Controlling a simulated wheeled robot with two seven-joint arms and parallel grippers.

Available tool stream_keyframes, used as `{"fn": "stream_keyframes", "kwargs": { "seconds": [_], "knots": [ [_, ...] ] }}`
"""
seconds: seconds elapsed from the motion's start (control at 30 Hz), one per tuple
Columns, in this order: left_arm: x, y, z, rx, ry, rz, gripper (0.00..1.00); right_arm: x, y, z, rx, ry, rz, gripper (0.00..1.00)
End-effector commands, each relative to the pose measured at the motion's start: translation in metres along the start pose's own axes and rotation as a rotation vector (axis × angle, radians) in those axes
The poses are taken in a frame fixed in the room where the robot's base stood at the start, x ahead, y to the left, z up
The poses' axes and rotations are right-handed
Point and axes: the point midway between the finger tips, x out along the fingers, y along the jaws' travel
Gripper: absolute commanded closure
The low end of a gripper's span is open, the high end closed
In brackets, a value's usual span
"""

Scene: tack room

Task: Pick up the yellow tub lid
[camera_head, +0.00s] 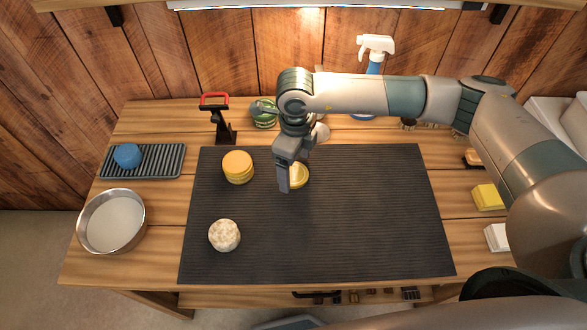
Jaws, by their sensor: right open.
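A round yellow lid (300,175) with a ringed top lies on the dark ribbed mat (350,230), partly hidden behind my right gripper. I take it to be the yellow tub lid. My right gripper (284,188) is open and points down at the lid's left side, its fingers seen almost edge-on. I cannot tell whether it touches the lid. Another round yellow piece (238,166), thicker and with ridged sides, stands on the mat to the left. My left gripper is not in view.
A pale speckled round thing (224,235) lies on the mat at front left. A metal bowl (112,221), a grey tray (165,160) with a blue ball and a red-handled tool (216,110) stand left. A spray bottle (375,50) stands behind my arm. The mat's right half is clear.

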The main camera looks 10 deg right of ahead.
Motion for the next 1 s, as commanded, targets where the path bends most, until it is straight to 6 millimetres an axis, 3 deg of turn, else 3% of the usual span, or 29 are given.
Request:
{"fn": "stream_keyframes", "kwargs": {
  "seconds": [0.2,0.63,0.8,1.0],
  "knots": [
    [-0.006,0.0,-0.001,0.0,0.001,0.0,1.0,0.014,0.0,0.0,0.001,0.0,0.0,0.18],
    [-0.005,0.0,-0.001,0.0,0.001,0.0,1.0,0.014,0.0,0.0,0.0,0.0,0.0,0.18],
    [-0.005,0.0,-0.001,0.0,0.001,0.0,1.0,0.014,0.0,0.0,0.0,0.0,0.0,0.58],
    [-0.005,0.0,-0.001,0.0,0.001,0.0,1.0,0.014,0.0,0.0,0.0,0.0,0.0,0.6]
  ]
}}
